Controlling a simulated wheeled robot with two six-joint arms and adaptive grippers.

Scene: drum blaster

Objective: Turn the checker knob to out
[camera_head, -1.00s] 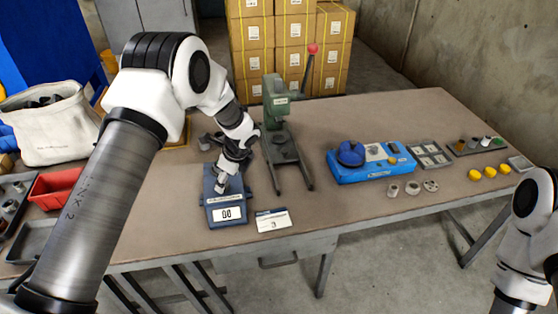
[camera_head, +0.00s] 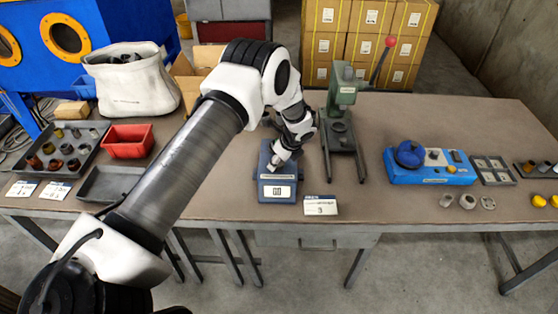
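A dark blue unit (camera_head: 268,188) with a white display sits near the front edge at the middle of the table, perhaps the checker. My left gripper (camera_head: 280,160) points down at its upper part and seems to touch or nearly touch it. The gripper hides that part, so no knob shows there, and its fingers are too small to read. Further right is a brighter blue box (camera_head: 432,177) with a round blue knob-like part (camera_head: 409,153) on top. I cannot tell which unit has the checker knob. My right gripper is out of view.
A green press (camera_head: 341,115) with a red-tipped lever stands behind and right of the dark blue unit. A white card (camera_head: 320,205) lies beside it. A red bin (camera_head: 128,141), a tray of parts (camera_head: 65,150) and a white bag (camera_head: 133,85) are left.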

